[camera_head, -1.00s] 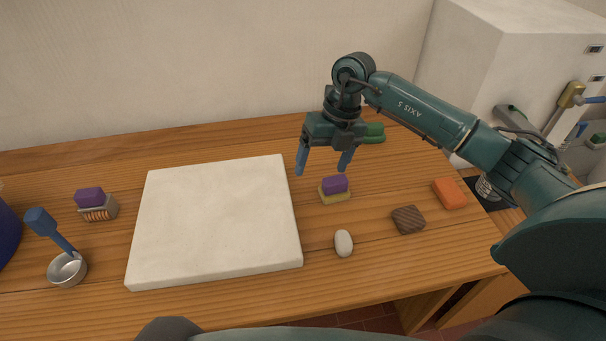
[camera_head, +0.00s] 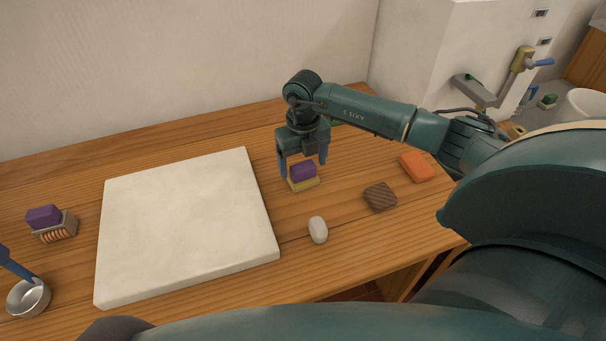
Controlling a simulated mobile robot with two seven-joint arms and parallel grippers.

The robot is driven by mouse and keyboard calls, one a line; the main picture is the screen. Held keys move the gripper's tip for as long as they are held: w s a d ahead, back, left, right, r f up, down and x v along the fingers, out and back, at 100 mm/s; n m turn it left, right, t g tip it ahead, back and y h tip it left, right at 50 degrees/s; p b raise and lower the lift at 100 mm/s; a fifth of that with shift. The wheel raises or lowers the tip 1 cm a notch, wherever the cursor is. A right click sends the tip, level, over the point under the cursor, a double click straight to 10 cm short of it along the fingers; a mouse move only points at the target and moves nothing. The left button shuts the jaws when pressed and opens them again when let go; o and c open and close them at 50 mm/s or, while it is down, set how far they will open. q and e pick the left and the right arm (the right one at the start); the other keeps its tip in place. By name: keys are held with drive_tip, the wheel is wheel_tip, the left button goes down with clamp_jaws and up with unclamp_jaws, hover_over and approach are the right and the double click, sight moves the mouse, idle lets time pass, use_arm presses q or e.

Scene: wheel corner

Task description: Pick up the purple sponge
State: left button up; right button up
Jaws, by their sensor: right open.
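A small purple block on a yellow layer, the purple sponge (camera_head: 302,171), lies on the wooden table to the right of the white slab. My right gripper (camera_head: 304,168) is open, with its blue fingers pointing down on either side of the sponge. I cannot tell whether the fingers touch it. Another purple block (camera_head: 44,216) sits on a grey piece with orange-brown ridges at the left of the table. My left gripper is not in view.
A large white slab (camera_head: 185,225) covers the table's middle. A pale stone-like object (camera_head: 318,230), a brown ridged block (camera_head: 380,197) and an orange block (camera_head: 416,167) lie right of it. A metal cup (camera_head: 28,297) with a blue-handled tool stands front left.

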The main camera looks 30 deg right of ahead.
wheel_tip(320, 180, down, 2)
drive_tip(key=shift+f, duration=0.1)
drive_tip(key=c, duration=1.1)
